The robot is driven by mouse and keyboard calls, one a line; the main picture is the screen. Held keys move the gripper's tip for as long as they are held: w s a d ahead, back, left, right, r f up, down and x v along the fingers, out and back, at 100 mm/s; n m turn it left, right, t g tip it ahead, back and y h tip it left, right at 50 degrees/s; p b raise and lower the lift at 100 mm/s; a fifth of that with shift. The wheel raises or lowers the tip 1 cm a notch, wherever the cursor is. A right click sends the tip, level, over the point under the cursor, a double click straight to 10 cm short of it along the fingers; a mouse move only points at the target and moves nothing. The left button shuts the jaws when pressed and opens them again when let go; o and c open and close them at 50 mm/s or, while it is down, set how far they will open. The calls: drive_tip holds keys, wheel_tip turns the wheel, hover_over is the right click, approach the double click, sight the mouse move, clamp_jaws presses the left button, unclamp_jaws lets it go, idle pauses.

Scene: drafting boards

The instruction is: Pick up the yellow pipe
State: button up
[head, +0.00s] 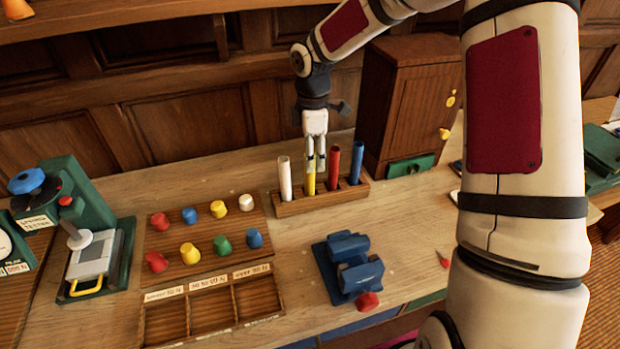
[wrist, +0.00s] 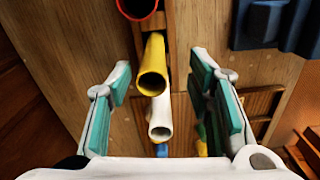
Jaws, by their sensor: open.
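The yellow pipe (head: 310,181) stands upright in a wooden rack (head: 290,207), between a white pipe (head: 285,178) and a red pipe (head: 334,166); a blue pipe (head: 356,163) is at the right end. My gripper (head: 315,158) is open above the rack, its fingers around the top of the yellow pipe or just in front of it; I cannot tell if they touch. In the wrist view, the open end of the yellow pipe (wrist: 152,82) shows between the spread teal finger pads, with the white pipe (wrist: 160,118) below it and the red pipe (wrist: 138,6) above.
A blue vise (head: 347,268) sits in front of the rack. A board with several coloured knobs (head: 205,237) and a divided wooden tray (head: 212,308) are at the left. A wooden cabinet (head: 412,100) stands close behind the rack's right end. A green tester (head: 95,240) is far left.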

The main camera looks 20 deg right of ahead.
sight(310, 179)
wheel_tip(310, 179, down, 6)
drive_tip(key=p, duration=0.1)
drive_tip(key=shift+w+a+f, duration=0.15)
drive_tip(key=shift+w+a, duration=0.05)
drive_tip(key=shift+w, duration=0.2)
drive_tip(key=shift+c, duration=0.6)
clamp_jaws()
